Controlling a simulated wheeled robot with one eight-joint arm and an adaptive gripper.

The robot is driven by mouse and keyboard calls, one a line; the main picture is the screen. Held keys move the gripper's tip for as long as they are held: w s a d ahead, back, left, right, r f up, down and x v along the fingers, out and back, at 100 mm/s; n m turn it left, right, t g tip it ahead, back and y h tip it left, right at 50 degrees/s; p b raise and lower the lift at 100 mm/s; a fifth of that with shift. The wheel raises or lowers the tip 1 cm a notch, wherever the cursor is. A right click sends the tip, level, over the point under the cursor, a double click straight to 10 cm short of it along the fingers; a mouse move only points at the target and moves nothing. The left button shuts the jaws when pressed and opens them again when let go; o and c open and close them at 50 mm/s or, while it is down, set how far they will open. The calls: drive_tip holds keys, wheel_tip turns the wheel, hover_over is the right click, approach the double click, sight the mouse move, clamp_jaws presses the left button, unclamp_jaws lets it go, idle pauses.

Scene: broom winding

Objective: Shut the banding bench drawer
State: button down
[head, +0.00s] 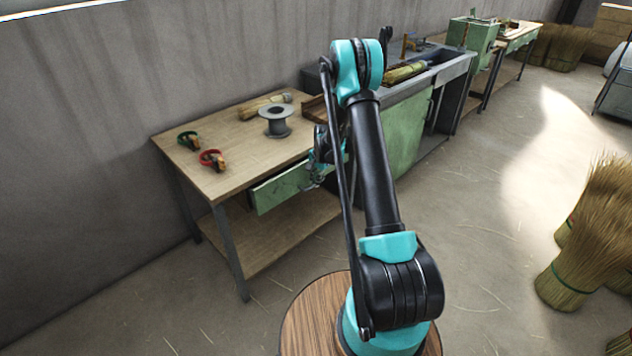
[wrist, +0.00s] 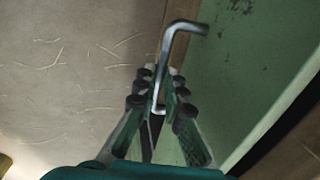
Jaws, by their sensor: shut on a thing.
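The banding bench (head: 232,158) stands left of my arm, with a wooden top and dark legs. Its green drawer (head: 280,190) is under the top, and its front appears to stand out somewhat from the bench edge. My gripper (head: 316,178) is at the right part of the drawer front, partly hidden by my arm. In the wrist view my gripper (wrist: 158,92) is shut on the bent metal drawer handle (wrist: 178,34). The green drawer front (wrist: 232,60) fills the right side there. The drawer's inside is mostly hidden.
On the bench top lie green-handled (head: 188,140) and red-handled (head: 212,160) tools, a grey spool (head: 276,121) and a small broom (head: 264,106). A green cabinet bench (head: 408,130) adjoins at right. Straw bundles (head: 590,240) stand at far right. Open floor (head: 490,220) lies between.

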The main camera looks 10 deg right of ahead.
sight(308, 176)
drive_tip(key=shift+w+a, duration=0.65)
drive_tip(key=shift+w, duration=0.3)
drive_tip(key=shift+w+a, duration=0.6)
drive_tip(key=shift+w, duration=0.3)
drive_tip(key=c, duration=1.6)
unclamp_jaws()
wheel_tip(308, 176, up, 12)
drive_tip(key=s+d, duration=0.1)
drive_tip(key=s, duration=0.1)
drive_tip(key=shift+d, duration=0.15)
drive_tip(key=shift+f, duration=0.1)
